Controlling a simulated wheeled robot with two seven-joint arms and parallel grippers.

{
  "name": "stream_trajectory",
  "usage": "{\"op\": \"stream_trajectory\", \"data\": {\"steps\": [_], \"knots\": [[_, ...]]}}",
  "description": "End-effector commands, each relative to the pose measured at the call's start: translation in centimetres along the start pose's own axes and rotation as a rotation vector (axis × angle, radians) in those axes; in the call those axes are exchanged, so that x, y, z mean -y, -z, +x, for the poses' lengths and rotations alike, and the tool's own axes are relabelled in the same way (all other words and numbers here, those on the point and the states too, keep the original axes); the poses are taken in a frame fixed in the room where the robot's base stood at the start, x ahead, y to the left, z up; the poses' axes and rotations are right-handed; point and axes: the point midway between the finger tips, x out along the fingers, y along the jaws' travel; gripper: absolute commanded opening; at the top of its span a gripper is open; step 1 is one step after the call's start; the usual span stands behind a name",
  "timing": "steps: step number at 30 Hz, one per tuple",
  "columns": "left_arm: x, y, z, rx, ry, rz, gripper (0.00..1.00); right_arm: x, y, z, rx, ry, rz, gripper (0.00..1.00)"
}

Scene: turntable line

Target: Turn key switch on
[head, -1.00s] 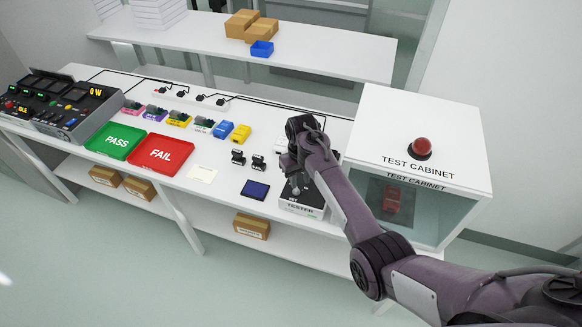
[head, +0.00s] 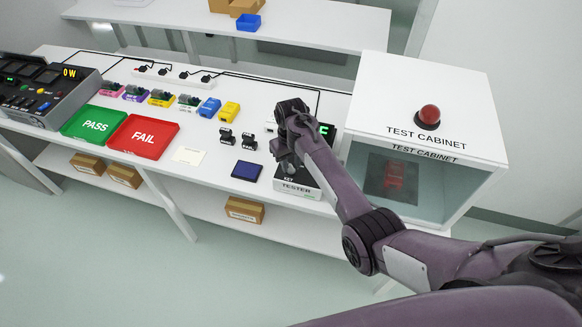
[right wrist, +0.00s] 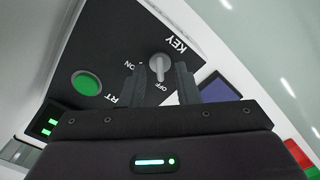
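The tester (head: 297,188) stands on the bench left of the test cabinet, mostly covered by my right arm in the head view. In the right wrist view its black panel carries a grey key switch (right wrist: 159,66) with "ON" and "OFF" marked beside it. The knob's long side points toward "OFF". My right gripper (right wrist: 161,84) is open, with one finger on each side of the knob; I cannot tell whether they touch it. In the head view the right gripper (head: 287,163) is over the tester, its fingers mostly hidden. My left gripper is not in view.
A green button (right wrist: 87,82) sits near the key switch. The test cabinet (head: 430,85), with a red button on top, stands close on the right. A dark blue pad (head: 247,171) and small black parts (head: 237,138) lie left of the tester. PASS (head: 94,123) and FAIL (head: 142,137) trays are farther left.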

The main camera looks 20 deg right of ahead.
Motion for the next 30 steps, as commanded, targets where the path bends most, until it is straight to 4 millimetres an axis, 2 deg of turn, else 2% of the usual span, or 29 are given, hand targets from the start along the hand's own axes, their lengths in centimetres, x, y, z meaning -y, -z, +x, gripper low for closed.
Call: {"op": "stream_trajectory", "data": {"steps": [3,8,12,15,25,30], "knots": [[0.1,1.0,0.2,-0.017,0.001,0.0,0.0,0.0,0.0,0.2,-0.001,0.0,0.0,0.29],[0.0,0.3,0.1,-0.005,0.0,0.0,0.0,0.0,0.0,0.1,0.0,0.0,0.0,0.29],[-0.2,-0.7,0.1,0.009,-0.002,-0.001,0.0,0.0,0.0,0.1,0.0,0.0,0.0,0.1],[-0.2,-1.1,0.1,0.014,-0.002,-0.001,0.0,0.0,0.0,0.1,0.0,0.0,0.0,0.0],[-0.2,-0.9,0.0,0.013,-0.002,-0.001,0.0,0.0,0.0,0.1,0.0,0.0,0.015,0.0],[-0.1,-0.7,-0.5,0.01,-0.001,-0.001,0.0,0.0,0.0,-0.1,0.0,0.0,0.077,0.0]]}}
